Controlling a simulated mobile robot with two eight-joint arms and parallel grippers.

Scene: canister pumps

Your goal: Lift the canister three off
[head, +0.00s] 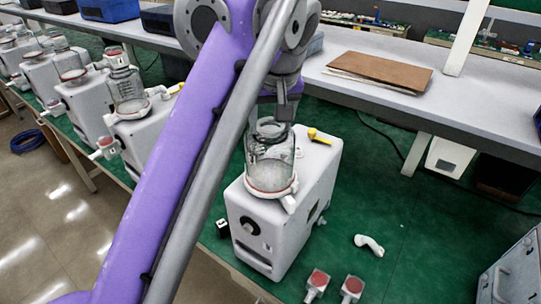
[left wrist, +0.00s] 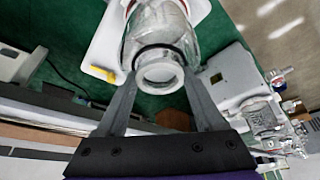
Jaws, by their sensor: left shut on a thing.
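A clear glass canister (head: 270,160) stands upright on a white pump unit (head: 280,225), its base at the red-edged ring on top. I cannot tell if any gap separates base and ring. My left gripper (head: 280,112) is above it, its fingers down at the neck. In the left wrist view the gripper (left wrist: 162,95) has a finger on each side of the canister's neck (left wrist: 160,70) and is shut on it. The canister's body (left wrist: 160,30) extends past the fingers. My right gripper is not in view.
More white pumps with glass canisters (head: 124,82) stand in a row at left. Two red-capped fittings (head: 317,284) and a white elbow piece (head: 369,245) lie on the green surface (head: 420,240). A yellow-tipped part (head: 318,136) sits on the pump's top. A brown board (head: 380,70) lies on the bench behind.

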